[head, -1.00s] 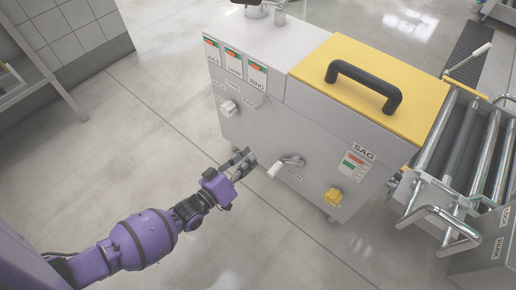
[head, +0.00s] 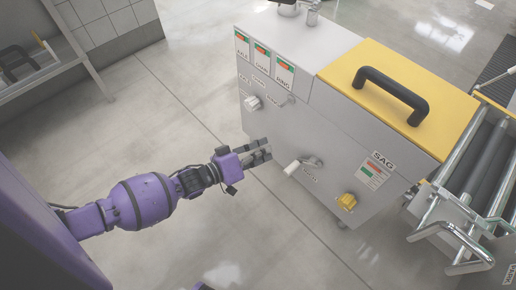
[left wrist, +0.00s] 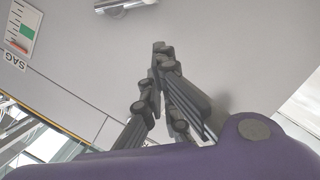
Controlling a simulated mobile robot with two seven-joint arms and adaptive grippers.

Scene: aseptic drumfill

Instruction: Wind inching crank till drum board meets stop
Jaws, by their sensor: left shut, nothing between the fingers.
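A crank (head: 309,162) with a pale grip (head: 292,168) sticks out of the front face of the grey cabinet (head: 278,122), low and near the middle. My left gripper (head: 268,150) is just left of the crank in the head view and looks apart from it. Its fingers are shut with nothing between them; they also show in the left wrist view (left wrist: 162,50), in front of a plain grey surface. A pale fitting at the top of that view is cut off, and I cannot tell what it is. I cannot make out a drum board or its stop. My right gripper is out of view.
The cabinet carries a yellow lid (head: 400,92) with a black handle (head: 392,92), a yellow knob (head: 347,201) and a grey knob (head: 252,102). A roller conveyor (head: 470,185) with a metal bar handle (head: 452,232) adjoins at right.

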